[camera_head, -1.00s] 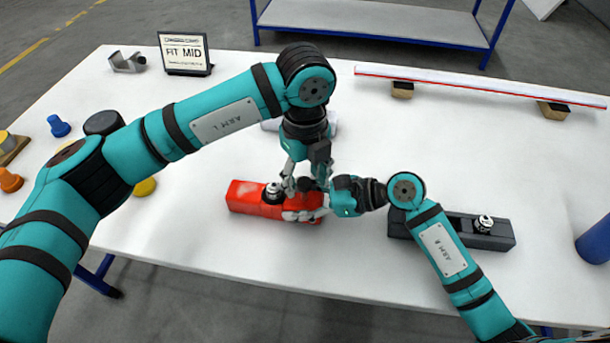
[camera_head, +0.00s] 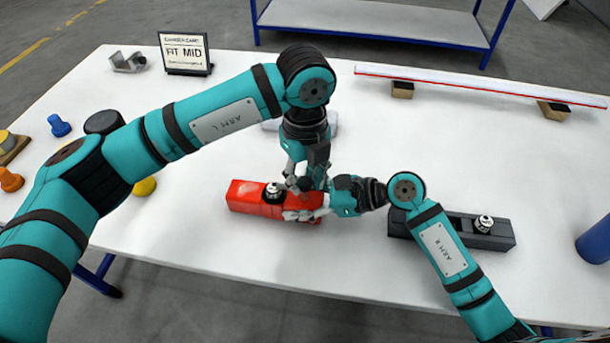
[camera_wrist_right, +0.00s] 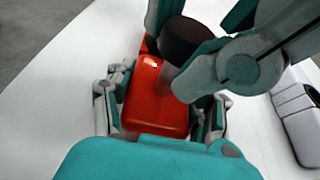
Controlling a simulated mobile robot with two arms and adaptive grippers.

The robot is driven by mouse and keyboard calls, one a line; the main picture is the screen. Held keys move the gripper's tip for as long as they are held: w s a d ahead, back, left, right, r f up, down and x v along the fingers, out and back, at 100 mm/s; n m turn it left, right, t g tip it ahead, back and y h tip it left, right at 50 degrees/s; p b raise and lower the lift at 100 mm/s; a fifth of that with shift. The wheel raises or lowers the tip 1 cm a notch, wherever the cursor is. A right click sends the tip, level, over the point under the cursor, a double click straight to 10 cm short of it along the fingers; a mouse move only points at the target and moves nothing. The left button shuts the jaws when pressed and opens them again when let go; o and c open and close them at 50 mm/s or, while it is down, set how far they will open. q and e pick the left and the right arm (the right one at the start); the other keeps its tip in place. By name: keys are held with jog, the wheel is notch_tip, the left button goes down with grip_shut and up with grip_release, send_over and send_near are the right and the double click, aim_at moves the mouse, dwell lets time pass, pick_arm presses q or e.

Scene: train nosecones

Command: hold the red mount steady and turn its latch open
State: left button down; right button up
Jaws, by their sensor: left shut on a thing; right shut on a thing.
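The red mount (camera_head: 246,197) lies on the white table; its near part shows in the right wrist view (camera_wrist_right: 155,105). A black-and-white knob (camera_head: 273,192) stands on its top. My right gripper (camera_head: 306,214) is shut on the mount's right end, one finger on each side. My left gripper (camera_head: 304,184) comes down from above and is shut on a dark round piece (camera_wrist_right: 187,40) over the mount, seemingly the latch. The left fingers hide most of it in the head view, so its turn angle cannot be told.
A dark grey mount (camera_head: 500,236) with a similar knob lies at right, partly behind my right arm. A blue cylinder (camera_head: 594,240) stands at the right edge. A long white-and-red bar (camera_head: 480,85) rests on blocks at the back. A sign (camera_head: 185,54) stands at back left.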

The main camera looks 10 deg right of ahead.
pick_arm(q)
jog(key=m, duration=0.4)
jog(key=shift+d, duration=0.1)
pick_arm(e)
jog(key=shift+f, duration=0.1)
pick_arm(q)
jog(key=m, duration=0.5)
jog(key=shift+r, duration=0.1)
pick_arm(e)
jog(key=shift+s, duration=0.1)
pick_arm(q)
jog(key=m, duration=0.4)
jog(key=shift+d+m, duration=0.1)
jog(key=shift+m, duration=2.1)
pick_arm(e)
jog(key=shift+a, duration=0.1)
pick_arm(q)
jog(key=shift+s, duration=0.1)
pick_arm(e)
jog(key=shift+f, duration=0.1)
pick_arm(q)
jog(key=c, duration=1.1)
grip_release()
jog(key=shift+o, duration=0.4)
